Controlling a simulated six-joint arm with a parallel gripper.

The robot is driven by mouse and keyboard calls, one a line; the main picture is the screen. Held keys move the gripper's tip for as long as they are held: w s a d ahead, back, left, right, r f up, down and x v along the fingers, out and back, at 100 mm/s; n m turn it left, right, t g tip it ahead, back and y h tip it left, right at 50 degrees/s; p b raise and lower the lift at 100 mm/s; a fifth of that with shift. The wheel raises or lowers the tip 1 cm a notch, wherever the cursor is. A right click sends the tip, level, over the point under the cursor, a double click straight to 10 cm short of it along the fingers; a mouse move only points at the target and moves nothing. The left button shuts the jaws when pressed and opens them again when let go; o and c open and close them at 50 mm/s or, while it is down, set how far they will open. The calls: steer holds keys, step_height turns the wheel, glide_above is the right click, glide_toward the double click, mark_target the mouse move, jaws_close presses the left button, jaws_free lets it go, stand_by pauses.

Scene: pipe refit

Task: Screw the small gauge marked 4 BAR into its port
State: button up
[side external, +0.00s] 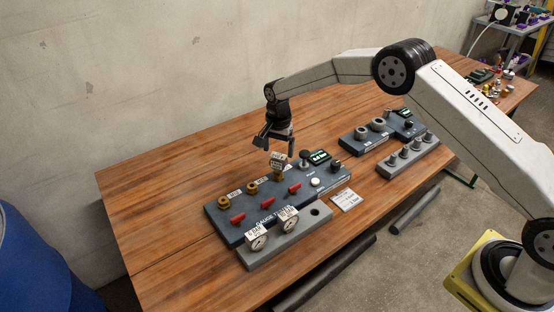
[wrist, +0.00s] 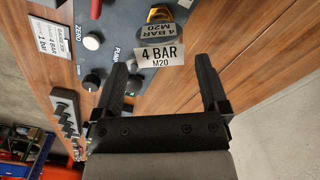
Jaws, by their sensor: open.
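The small gauge marked 4 BAR (side external: 278,159) stands on the rightmost brass port of the blue-grey tester panel (side external: 222,224). In the wrist view the open fingers (wrist: 161,65) lie on either side of the tag, with clear gaps. Nothing is held.
Two other tagged gauges (side external: 257,241) (side external: 289,220) stand in a grey rack (side external: 262,260) with an empty hole at its right. Red handles (side external: 266,203) line the panel. A second panel (side external: 362,139) and a holder of grey fittings (side external: 408,157) stand right. The table's left is clear.

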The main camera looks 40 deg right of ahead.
steer(key=n, duration=0.4)
steer(key=shift+n, duration=0.9)
steer(key=n, duration=0.3)
steer(key=shift+n, duration=1.5)
steer(key=shift+n, duration=3)
steer(key=shift+f, duration=0.25)
